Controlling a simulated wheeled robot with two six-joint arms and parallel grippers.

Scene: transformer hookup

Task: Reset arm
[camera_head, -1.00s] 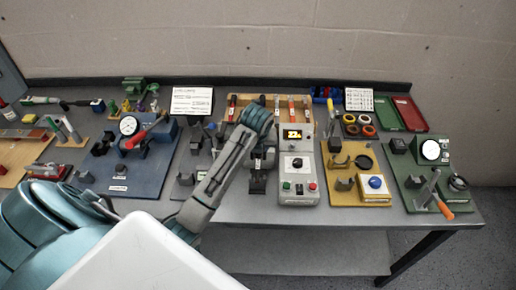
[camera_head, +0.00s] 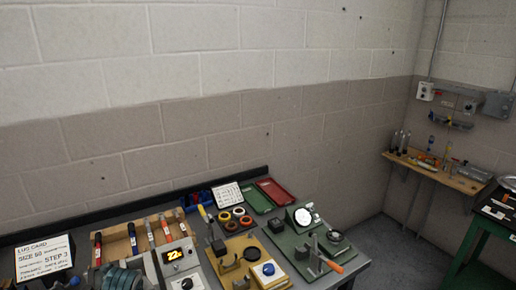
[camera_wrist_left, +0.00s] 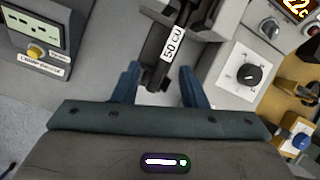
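My left gripper (camera_wrist_left: 160,82) shows in the left wrist view with its two blue fingers apart. A black part with a "50 CU" label (camera_wrist_left: 173,43) stands just beyond and partly between the fingertips, with a gap on the right side; I cannot tell whether it touches a finger. In the head view, a teal part of my left arm (camera_head: 122,278) shows at the bottom left edge, and its fingers are hidden there. My right gripper is in neither view.
The grey control box with a lit display (camera_head: 178,257) is close to my left arm. A yellow board (camera_head: 235,268) and a green board (camera_head: 290,240) lie to its right. A tool rack (camera_head: 150,235) and a lug card (camera_head: 45,262) stand behind. A wall shelf (camera_head: 440,172) is far right.

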